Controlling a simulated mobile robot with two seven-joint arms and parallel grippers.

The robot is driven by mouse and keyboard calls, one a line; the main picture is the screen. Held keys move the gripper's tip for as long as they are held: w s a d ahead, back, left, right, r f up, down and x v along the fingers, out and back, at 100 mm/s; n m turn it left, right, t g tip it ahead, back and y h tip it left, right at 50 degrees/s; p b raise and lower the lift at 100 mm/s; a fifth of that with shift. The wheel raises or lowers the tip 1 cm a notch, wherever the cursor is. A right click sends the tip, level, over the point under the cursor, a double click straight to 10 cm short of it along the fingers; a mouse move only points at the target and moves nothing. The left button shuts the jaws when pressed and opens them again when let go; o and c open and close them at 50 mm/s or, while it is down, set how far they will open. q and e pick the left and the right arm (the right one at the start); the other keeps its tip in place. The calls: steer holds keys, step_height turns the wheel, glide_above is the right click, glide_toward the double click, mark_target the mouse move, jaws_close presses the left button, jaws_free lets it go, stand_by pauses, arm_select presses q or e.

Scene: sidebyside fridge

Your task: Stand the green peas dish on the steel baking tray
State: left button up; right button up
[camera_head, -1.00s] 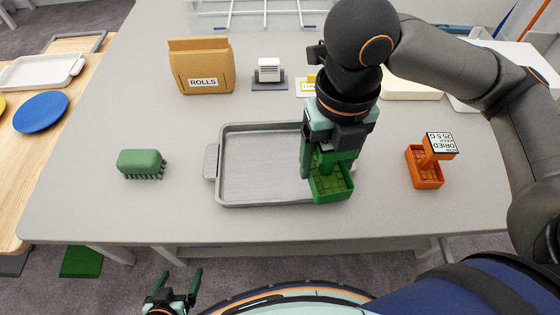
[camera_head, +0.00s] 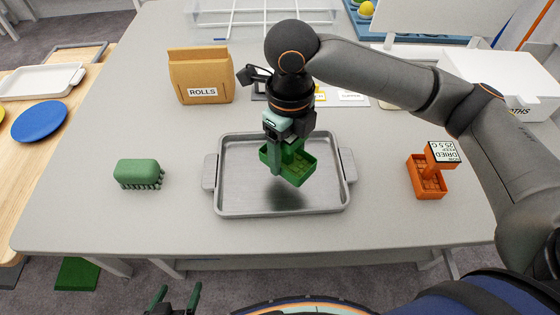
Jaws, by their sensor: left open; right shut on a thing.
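The green peas dish (camera_head: 298,170) is a small square green dish with a compartmented inside. My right gripper (camera_head: 283,155) is shut on it and holds it over the middle of the steel baking tray, tilted. A dark shadow lies on the tray below it, and the dish looks raised above the tray floor. The steel baking tray (camera_head: 240,197) is grey with a handle at each side and lies flat on the table. It is otherwise empty. My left gripper (camera_head: 178,298) is open and empty below the table's front edge.
An orange dish with a label (camera_head: 428,188) stands right of the tray. A green brush (camera_head: 138,173) lies left of it. A brown rolls bag (camera_head: 200,78) stands behind. The table between these is clear.

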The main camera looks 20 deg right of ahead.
steer(key=w+f, duration=0.2)
steer(key=f, duration=0.1)
steer(key=shift+w+a, duration=0.2)
steer(key=shift+a, duration=0.1)
steer(key=shift+w+f, duration=0.1)
steer(key=shift+f, duration=1.5)
steer(key=shift+f, duration=0.1)
steer(key=o, duration=1.5)
step_height(320, 180, up, 12)
steer(key=shift+r+p, duration=0.15)
steer(key=shift+p, duration=0.15)
